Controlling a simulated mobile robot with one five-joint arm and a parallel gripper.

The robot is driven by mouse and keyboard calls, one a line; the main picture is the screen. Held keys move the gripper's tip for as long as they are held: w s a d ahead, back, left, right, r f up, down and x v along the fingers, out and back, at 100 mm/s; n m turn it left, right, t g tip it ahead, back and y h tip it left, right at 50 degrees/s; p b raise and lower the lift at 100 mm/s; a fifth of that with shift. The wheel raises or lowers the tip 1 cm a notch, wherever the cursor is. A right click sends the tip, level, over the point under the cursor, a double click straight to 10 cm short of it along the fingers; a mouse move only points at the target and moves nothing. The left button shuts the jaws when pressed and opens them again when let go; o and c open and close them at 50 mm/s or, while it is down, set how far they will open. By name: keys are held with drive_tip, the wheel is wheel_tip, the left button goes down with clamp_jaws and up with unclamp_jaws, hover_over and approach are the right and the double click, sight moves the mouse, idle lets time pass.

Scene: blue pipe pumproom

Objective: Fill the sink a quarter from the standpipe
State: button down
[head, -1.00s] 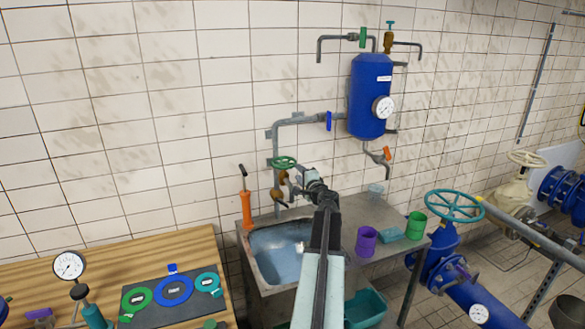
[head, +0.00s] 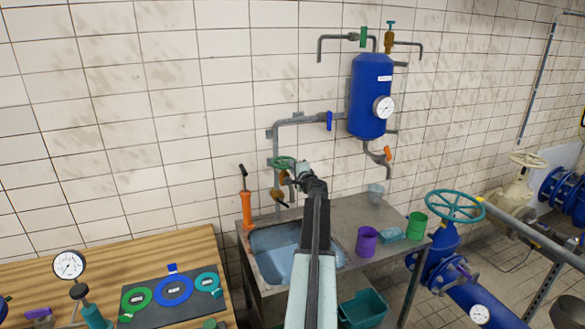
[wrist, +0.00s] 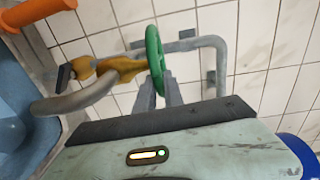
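The standpipe's green handwheel (head: 283,162) sits on the grey pipe at the wall behind the sink. In the wrist view the wheel (wrist: 155,60) shows nearly edge-on, with my gripper's fingers (wrist: 160,92) on either side of its near rim. I cannot tell whether they press on it. My gripper (head: 302,168) hides part of the wheel's right side in the head view. An orange-brown valve body (wrist: 115,70), a dark lever (wrist: 64,76) and a grey curved spout (wrist: 70,100) show beside it. The blue sink (head: 270,238) is partly hidden by my arm; its water level is unclear.
An orange hand pump (head: 246,208) stands left of the sink. A purple cup (head: 367,241), a green cup (head: 416,225) and a clear cup (head: 375,193) stand on the drainer to the right. A blue tank (head: 368,95) hangs above. A wooden bench (head: 130,250) is at left.

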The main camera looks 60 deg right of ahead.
drive_tip(key=shift+d+y, duration=0.1)
drive_tip(key=shift+y, duration=0.2)
drive_tip(key=n+t+y, duration=0.1)
drive_tip(key=d+n+y, duration=0.1)
drive_tip(key=y, duration=0.1)
drive_tip(key=n+t+y, duration=0.1)
drive_tip(key=shift+d+n+t, duration=0.3)
drive_tip(key=shift+d+n, duration=0.1)
drive_tip(key=shift+d+n+t+y, duration=0.15)
drive_tip(key=shift+n+y, duration=0.4)
drive_tip(key=shift+y, duration=0.4)
drive_tip(key=shift+d+n+t+y, duration=0.15)
drive_tip(key=shift+n+y, duration=0.4)
drive_tip(key=shift+y, duration=0.4)
drive_tip(key=c, duration=1.5)
unclamp_jaws()
drive_tip(key=shift+o, duration=0.2)
drive_tip(key=s, duration=0.7)
drive_tip(key=shift+s+a+r, duration=0.2)
drive_tip(key=shift+s+a, duration=0.2)
drive_tip(key=shift+a, duration=0.05)
